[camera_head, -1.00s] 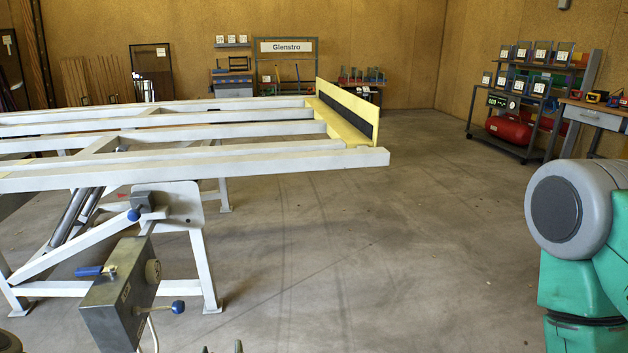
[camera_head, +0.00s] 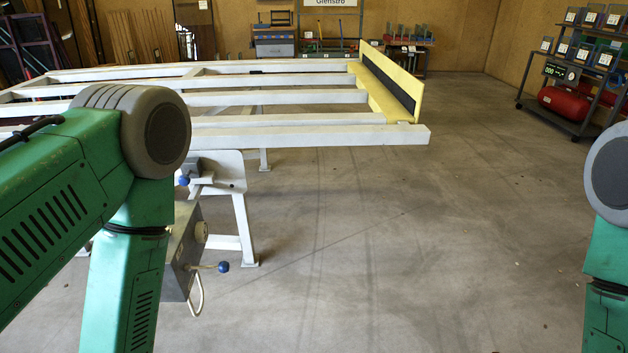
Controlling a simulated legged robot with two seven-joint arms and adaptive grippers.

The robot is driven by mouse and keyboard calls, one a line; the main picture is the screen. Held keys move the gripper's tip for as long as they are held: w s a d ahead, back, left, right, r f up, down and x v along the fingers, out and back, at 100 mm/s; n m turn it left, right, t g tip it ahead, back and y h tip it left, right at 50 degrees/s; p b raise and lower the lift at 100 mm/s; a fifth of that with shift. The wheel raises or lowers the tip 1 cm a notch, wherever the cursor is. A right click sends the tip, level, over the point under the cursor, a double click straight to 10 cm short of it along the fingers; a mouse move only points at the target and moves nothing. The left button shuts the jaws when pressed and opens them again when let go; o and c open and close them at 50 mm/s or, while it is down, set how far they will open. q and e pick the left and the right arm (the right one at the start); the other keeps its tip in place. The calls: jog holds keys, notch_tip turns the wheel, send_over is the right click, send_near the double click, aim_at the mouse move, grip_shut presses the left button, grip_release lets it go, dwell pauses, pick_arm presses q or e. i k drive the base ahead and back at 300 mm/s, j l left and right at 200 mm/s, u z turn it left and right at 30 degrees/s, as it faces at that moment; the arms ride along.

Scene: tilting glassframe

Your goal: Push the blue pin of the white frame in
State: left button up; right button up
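The white frame (camera_head: 300,136) stretches across the left and middle of the head view, with its bars lying level. Its blue pin (camera_head: 183,180) shows as a small blue knob at a grey block near the frame's front leg, just right of my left arm. The green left arm with its grey joint covers part of the frame and the area around the pin. My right arm shows only at the right edge. Neither gripper is in view, so what they hold cannot be seen.
A metal control box (camera_head: 183,250) with a blue-knobbed lever (camera_head: 222,267) stands in front of the frame leg, partly behind my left arm. A yellow board (camera_head: 390,82) rises at the frame's right end. A shelf cart (camera_head: 575,75) stands at the back right. The middle floor is clear.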

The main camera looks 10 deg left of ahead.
aim_at(183, 181)
jog(key=u, duration=1.25)
